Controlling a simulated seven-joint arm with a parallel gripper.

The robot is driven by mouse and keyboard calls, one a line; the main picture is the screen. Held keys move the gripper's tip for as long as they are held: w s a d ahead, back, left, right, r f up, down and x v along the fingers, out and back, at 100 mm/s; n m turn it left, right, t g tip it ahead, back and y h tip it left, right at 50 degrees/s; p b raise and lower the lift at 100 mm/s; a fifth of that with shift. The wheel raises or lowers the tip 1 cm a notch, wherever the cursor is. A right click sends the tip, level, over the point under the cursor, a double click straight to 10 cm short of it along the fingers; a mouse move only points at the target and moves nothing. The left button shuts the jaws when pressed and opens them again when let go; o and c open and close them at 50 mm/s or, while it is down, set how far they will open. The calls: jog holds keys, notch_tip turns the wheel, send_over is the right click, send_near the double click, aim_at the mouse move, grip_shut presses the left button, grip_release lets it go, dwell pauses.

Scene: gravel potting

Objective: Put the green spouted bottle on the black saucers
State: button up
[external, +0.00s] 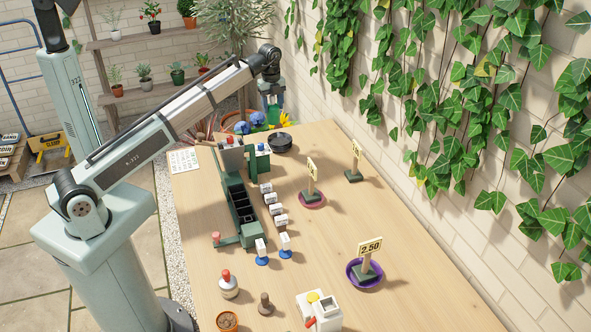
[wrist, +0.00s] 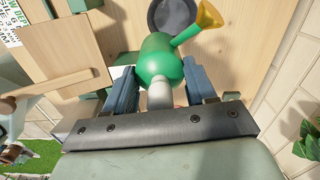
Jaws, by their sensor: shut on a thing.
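The green spouted bottle (wrist: 160,58) sits between the two blue-grey fingers of my gripper (wrist: 159,84) in the wrist view. Its yellow-orange spout (wrist: 208,16) points to the upper right. My gripper is shut on the bottle. In the external view my gripper (external: 272,106) is at the far end of the bench, above and behind the black saucers (external: 280,149). The black saucers also show in the wrist view (wrist: 165,14), just beyond the bottle and partly hidden by it. The bottle appears apart from the saucers, but the gap is hard to judge.
A green rack (external: 240,205) with dark compartments stands left of the saucers. Small white-topped blocks (external: 274,209) line its right side. A brick wall with ivy borders the right.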

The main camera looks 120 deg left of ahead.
jog(key=shift+w+a+r+m, duration=0.3)
jog(key=shift+w+a, duration=0.1)
jog(key=shift+a, duration=0.3)
jog(key=shift+d+f, duration=0.1)
jog(key=shift+d, duration=0.05)
jog(key=shift+f, duration=4.95)
jog(key=o, duration=1.2)
jog(key=shift+f, duration=0.1)
notch_tip(320, 180, up, 12)
jog(key=shift+r, duration=0.15)
